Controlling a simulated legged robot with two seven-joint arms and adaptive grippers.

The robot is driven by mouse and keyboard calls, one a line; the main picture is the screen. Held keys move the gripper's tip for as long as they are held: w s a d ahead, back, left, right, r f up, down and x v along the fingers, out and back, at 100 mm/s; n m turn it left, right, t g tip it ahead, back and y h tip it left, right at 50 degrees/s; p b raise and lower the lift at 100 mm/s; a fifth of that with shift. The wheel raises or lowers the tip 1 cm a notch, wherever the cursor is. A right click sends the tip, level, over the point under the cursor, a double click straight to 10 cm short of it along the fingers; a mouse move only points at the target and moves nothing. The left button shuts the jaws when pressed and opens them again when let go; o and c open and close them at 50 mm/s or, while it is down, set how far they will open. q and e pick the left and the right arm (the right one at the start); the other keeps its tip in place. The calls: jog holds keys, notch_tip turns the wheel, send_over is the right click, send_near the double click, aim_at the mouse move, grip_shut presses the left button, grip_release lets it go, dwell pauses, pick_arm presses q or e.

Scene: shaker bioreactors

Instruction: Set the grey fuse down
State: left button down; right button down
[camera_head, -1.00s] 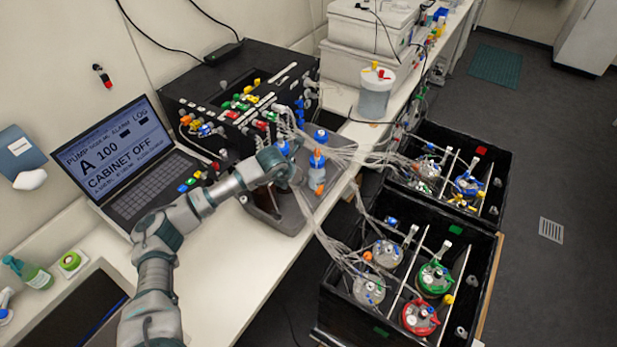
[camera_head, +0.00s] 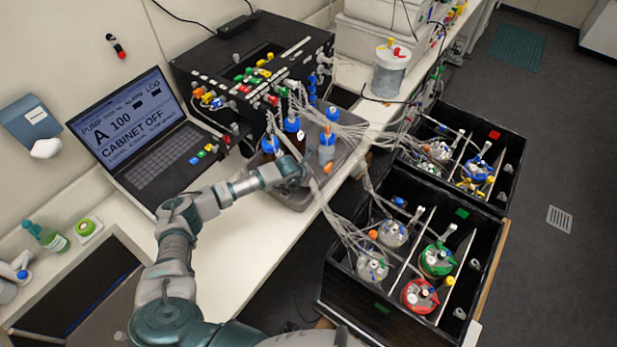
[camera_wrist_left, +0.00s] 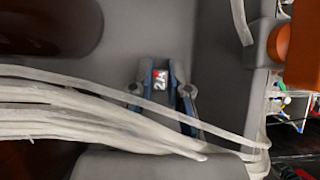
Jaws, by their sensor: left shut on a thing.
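My left gripper (camera_head: 294,176) reaches over the grey tray (camera_head: 299,202) on the bench, at its near end beside the bottles. In the left wrist view the gripper (camera_wrist_left: 163,92) is shut on a small piece with a red and white label reading 2A (camera_wrist_left: 160,79), seemingly the grey fuse. Its body is mostly hidden between the fingers. The grey tray floor lies around and under the fingers; I cannot tell whether the fuse touches it. My right gripper is not in view.
Brown bottles with blue caps (camera_head: 292,124) and a clear blue-capped bottle (camera_head: 327,146) stand in the tray. Pale tubes (camera_wrist_left: 80,108) cross close to the fingers. A laptop (camera_head: 135,130) and black cabinet (camera_head: 215,60) stand behind. Black boxes with vessels (camera_head: 340,300) are at right.

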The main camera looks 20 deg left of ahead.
pick_arm(q)
jog(key=shift+a+f, duration=0.15)
jog(key=shift+a, duration=0.05)
jog(key=c, duration=1.3)
grip_release()
jog(key=shift+a, duration=0.15)
jog(key=shift+o, duration=0.8)
jog(key=shift+a, duration=0.2)
jog(key=shift+d+r, duration=0.2)
jog(key=shift+r, duration=0.05)
jog(key=b+v, duration=0.1)
jog(key=v, duration=1)
jog(key=shift+s+r, duration=0.2)
jog(key=shift+r, duration=0.1)
jog(key=shift+f, duration=0.1)
